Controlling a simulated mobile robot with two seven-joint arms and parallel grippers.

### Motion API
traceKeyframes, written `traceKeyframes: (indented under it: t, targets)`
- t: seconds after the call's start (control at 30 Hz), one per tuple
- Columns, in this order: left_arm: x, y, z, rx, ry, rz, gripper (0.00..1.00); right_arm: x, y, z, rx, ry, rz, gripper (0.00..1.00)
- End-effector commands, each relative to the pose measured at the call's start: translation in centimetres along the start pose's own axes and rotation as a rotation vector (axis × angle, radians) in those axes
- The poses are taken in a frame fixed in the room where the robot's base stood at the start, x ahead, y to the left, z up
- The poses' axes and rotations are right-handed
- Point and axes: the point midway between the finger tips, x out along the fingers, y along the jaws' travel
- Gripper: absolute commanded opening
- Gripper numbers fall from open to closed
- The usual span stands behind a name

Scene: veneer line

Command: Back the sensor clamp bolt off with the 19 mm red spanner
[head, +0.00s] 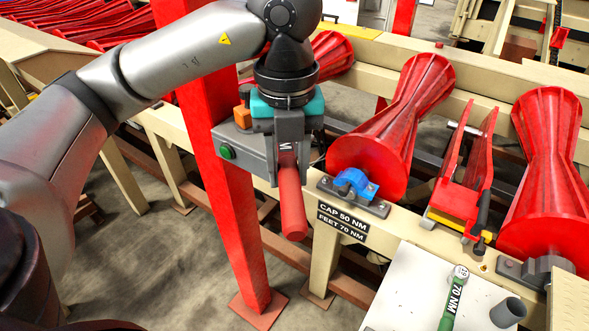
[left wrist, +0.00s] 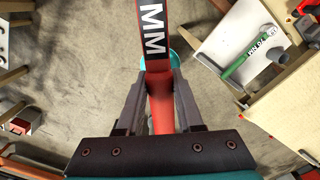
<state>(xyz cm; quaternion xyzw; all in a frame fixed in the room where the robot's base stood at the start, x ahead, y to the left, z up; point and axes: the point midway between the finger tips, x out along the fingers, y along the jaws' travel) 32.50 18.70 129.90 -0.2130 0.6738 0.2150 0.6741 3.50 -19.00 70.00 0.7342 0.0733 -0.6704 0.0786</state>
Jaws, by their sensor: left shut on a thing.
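My left gripper (head: 288,165) is shut on the red spanner (head: 292,208), its red handle hanging down below the fingers. In the left wrist view the fingers (left wrist: 160,85) close on both sides of the red spanner (left wrist: 153,20), whose dark label reads "MM"; the rest of the label is cut off by the top edge. The spanner's jaw end cannot be made out. A grey box (head: 240,143) with a green button and an orange block sits by the red post, partly behind my gripper. I cannot pick out the sensor clamp bolt. My right gripper is not in view.
The red post (head: 222,190) stands close beside my gripper. A blue bearing cap (head: 354,184) sits by a red roller (head: 392,125). A green wrench (head: 453,298) marked "70 NM" and a grey cup (head: 508,312) are on a white top (head: 410,290).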

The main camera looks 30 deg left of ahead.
Motion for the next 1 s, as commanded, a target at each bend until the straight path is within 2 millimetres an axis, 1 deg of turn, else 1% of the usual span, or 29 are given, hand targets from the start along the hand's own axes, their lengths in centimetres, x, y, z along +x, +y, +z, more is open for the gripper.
traceKeyframes:
  t: [0.03, 0.47, 1.0]
  targets:
    - [0.1, 0.6, 0.1, 0.029, -0.004, -0.003, 0.00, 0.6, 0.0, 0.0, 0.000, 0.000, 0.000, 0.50]
    - [0.4, 4.8, 0.7, 0.310, -0.005, -0.003, 0.00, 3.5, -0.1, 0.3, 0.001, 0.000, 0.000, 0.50]
    - [0.4, 9.3, 3.1, 0.647, -0.002, -0.003, 0.00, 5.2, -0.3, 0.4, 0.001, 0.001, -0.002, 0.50]
